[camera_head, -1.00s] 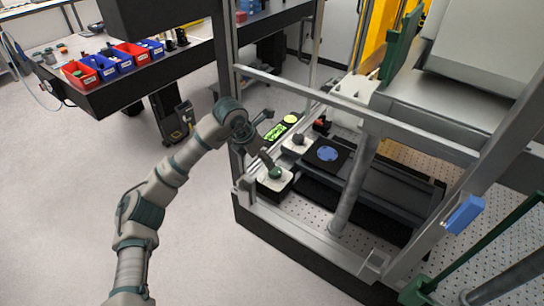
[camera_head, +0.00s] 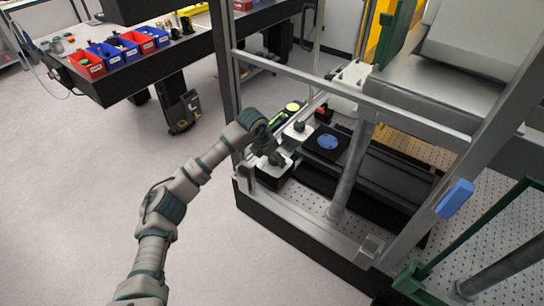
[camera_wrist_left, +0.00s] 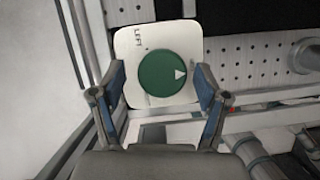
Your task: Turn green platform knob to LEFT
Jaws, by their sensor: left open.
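The green platform knob (camera_wrist_left: 160,74) is a round disc on a white plate (camera_wrist_left: 130,42) in the left wrist view. A small white triangle at its right side points to the right of that picture. The word LEFT is printed near the plate's upper left corner. My left gripper (camera_head: 276,160) is open, with one finger on each side of the knob in the wrist view; I cannot tell whether they touch it. In the head view the gripper hides the knob. My right gripper is not in view.
A metal frame (camera_head: 345,89) surrounds the instrument, with an upright post near my left arm. A second white plate with a dark knob (camera_head: 299,126) and a blue disc (camera_head: 328,142) lie just beyond. A bench with red and blue bins (camera_head: 88,66) stands at upper left.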

